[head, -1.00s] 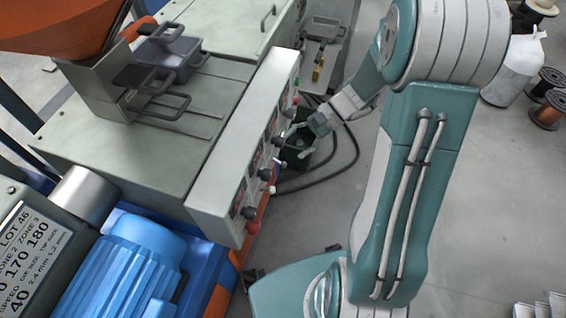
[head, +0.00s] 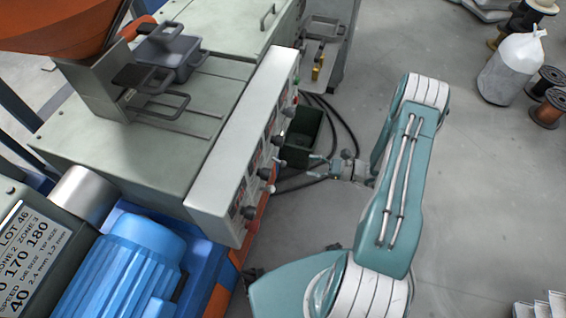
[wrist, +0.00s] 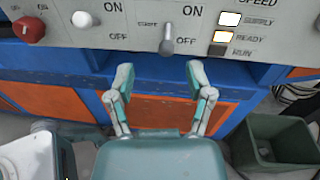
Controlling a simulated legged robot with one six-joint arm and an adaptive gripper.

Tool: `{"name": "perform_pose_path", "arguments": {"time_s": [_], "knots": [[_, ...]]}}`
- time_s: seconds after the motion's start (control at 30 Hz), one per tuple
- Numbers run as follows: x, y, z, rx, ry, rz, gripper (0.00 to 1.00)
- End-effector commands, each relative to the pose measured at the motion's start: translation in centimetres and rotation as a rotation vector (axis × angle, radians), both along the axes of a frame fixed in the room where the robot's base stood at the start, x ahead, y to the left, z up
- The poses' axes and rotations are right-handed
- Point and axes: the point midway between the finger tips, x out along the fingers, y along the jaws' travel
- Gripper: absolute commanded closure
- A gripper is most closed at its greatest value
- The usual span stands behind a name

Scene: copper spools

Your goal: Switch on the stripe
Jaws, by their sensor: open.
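A grey toggle lever (wrist: 167,40) with a small label that I read only doubtfully sits on the pale control panel (wrist: 135,38). ON is printed above right of it and OFF below right. Its thicker end points down, toward OFF. My gripper (wrist: 160,76) is open and empty, its two fingers apart and pointing at the panel, just below the toggle and roughly centred under it. In the head view my gripper (head: 318,168) is to the right of the panel face (head: 245,150), with a gap to its knobs.
A white-tipped toggle (wrist: 83,19) and a red knob (wrist: 29,29) are left of the toggle. Supply and ready lamps (wrist: 225,37) glow at right; the run lamp looks dark. A dark green bin (head: 303,135) and black cables (head: 340,125) lie near the panel. Open floor (head: 490,210) is to the right.

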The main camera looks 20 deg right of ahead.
Motion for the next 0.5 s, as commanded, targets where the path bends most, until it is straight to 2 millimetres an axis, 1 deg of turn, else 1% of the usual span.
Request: {"name": "perform_pose_path", "arguments": {"time_s": [0.03, 0.1, 0.2, 0.37, 0.5], "knots": [[-0.3, -0.3, -1.1, 0.025, 0.015, -0.032, 0.33], [-0.4, -0.6, -2.1, 0.049, 0.025, -0.068, 0.33], [-0.5, -0.8, -2.9, 0.068, 0.034, -0.098, 0.33], [-0.2, -0.3, -3.2, 0.075, 0.037, -0.109, 0.33], [0.9, 1.5, -3.1, 0.075, 0.037, -0.103, 0.33]]}}
